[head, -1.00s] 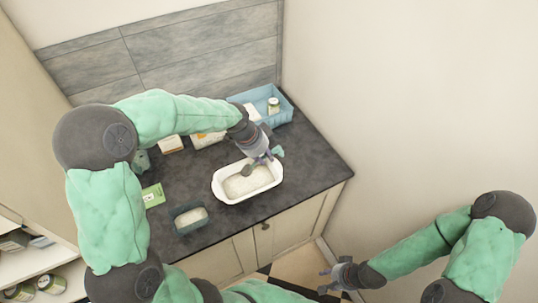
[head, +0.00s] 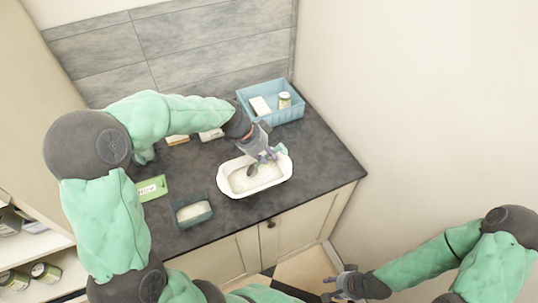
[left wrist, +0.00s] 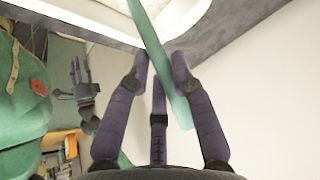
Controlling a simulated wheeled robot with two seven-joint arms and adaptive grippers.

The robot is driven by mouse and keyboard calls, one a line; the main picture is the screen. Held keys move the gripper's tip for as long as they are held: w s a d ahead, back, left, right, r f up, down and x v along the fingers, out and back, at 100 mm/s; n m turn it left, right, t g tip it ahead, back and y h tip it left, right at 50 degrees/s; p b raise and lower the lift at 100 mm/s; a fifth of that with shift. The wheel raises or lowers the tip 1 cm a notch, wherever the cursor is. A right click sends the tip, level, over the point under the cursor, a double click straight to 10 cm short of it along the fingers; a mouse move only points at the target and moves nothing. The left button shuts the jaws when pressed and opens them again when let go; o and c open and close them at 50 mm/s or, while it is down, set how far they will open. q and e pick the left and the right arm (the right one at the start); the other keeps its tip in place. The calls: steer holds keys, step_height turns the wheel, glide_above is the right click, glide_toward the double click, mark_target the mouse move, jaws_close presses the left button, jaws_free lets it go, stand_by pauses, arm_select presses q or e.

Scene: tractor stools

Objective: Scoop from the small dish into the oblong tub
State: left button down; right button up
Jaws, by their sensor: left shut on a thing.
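The white oblong tub (head: 227,187) stands on the dark counter with pale grains inside. The small blue-grey dish (head: 193,222) stands to its left and nearer the counter's front edge, also with pale grains. My left gripper (head: 268,155) is above the tub, shut on a scoop with a green handle (head: 282,149). The scoop's dark grey head (head: 251,171) is tilted over the tub; whether it touches the grains I cannot tell. In the left wrist view the handle (left wrist: 158,45) lies between my left fingers (left wrist: 162,68). My right gripper (head: 337,284) is empty, fingers spread, low beside the counter.
A blue basket (head: 285,112) with a white box (head: 260,105) and a jar (head: 285,99) stands at the back right. A green packet (head: 151,188) lies at the left. Small boxes stand behind my left arm. The counter right of the tub is clear.

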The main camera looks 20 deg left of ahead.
arm_select(q)
steer(key=shift+a+f+b, duration=0.15)
steer(key=shift+f+b, duration=0.3)
steer(key=shift+f, duration=0.1)
steer(key=shift+r+p, duration=0.1)
steer(key=shift+p, duration=0.35)
steer(key=shift+f+y+p, duration=0.3)
steer(key=shift+y+p, duration=0.1)
steer(key=shift+p, duration=0.65)
steer(key=w+d+g+y+p, duration=0.2)
steer(key=d+g+y+p, duration=0.1)
steer(key=d+y, duration=0.3)
steer(key=shift+w+d+r+m+g+y, duration=0.3)
steer(key=shift+m+y, duration=0.1)
steer(key=shift+y, duration=0.6)
